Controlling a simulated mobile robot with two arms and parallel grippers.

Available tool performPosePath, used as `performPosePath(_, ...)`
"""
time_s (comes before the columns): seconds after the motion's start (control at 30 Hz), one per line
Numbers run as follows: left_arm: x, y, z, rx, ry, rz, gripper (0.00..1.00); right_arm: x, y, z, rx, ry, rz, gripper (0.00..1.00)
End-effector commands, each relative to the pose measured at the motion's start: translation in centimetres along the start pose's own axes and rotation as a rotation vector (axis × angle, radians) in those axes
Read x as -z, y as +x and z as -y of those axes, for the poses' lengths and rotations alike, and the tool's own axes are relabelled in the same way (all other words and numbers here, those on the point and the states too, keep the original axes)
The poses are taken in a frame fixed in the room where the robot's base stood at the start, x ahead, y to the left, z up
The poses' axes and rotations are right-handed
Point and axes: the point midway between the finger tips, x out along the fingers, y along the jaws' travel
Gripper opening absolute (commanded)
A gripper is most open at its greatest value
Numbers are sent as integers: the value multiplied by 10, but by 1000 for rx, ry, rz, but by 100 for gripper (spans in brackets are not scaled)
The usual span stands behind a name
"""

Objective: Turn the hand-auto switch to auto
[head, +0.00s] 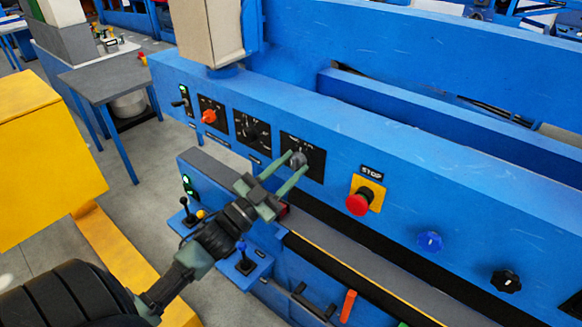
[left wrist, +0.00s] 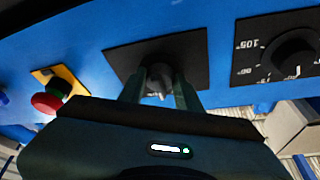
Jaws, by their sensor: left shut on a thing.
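The fingers hide part of the knob and the plate's markings are too small to read. My right gripper is not in view.
A red stop button (head: 358,203) on a yellow plate is right of the switch. A black dial (head: 253,131) and an orange knob (head: 209,117) are to its left. Blue (head: 429,241) and black (head: 506,281) knobs are farther right. Small levers (head: 241,258) stand below my left arm.

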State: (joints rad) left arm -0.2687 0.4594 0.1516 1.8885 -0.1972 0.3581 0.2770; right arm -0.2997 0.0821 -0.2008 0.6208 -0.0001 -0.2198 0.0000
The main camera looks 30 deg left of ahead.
Motion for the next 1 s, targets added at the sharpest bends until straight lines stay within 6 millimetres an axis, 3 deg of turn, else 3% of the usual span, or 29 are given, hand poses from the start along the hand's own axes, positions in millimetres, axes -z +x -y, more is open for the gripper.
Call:
performPosePath(0.5, 2, 1, 4, -145, 346, -2, 0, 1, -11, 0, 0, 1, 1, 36)
performPosePath(1.0, 2, 0, 4, -179, 430, -2, 0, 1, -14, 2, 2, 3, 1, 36)
